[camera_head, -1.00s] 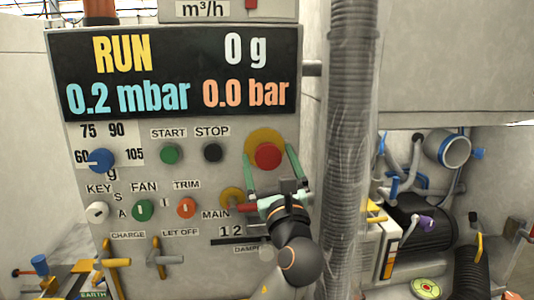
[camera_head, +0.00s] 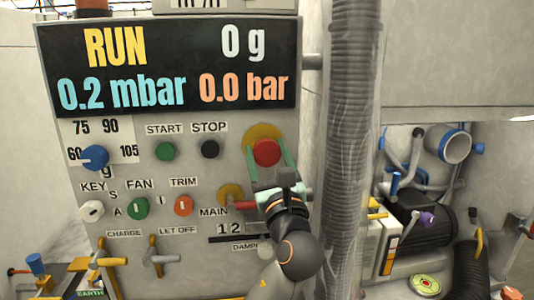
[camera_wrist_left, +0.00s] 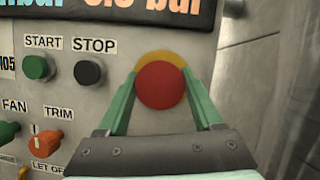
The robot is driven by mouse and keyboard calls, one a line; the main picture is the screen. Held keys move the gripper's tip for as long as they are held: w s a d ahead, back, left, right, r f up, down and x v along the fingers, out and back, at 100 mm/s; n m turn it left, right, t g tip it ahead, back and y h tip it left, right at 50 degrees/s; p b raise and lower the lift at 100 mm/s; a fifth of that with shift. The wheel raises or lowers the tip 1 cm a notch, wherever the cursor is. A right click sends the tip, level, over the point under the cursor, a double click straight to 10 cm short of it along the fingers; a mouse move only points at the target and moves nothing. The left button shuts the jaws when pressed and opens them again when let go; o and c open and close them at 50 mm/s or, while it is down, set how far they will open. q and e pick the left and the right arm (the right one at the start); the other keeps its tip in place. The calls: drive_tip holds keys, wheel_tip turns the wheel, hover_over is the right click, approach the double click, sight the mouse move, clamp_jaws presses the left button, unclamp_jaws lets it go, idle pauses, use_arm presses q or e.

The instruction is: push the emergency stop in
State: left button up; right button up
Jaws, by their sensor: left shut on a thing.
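The emergency stop (camera_head: 266,152) is a round red mushroom button on a yellow disc (camera_head: 263,131), on the grey control panel's right side. It also shows in the left wrist view (camera_wrist_left: 160,85), with the yellow disc (camera_wrist_left: 164,57) around its upper edge. My left gripper (camera_head: 267,158) has its green fingers on either side of the red button, shut on it from below and in front. In the left wrist view the fingers (camera_wrist_left: 160,78) flank the button. How far in the button sits cannot be told. My right gripper is not in view.
The green START button (camera_head: 165,151) and black STOP button (camera_head: 210,149) are left of the emergency stop. The red-handled MAIN switch (camera_head: 231,196) is just below left, close to my gripper. A grey ribbed hose (camera_head: 353,120) runs vertically at the right. A display (camera_head: 170,68) is above.

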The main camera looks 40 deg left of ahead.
use_arm(q)
clamp_jaws()
idle(0.4)
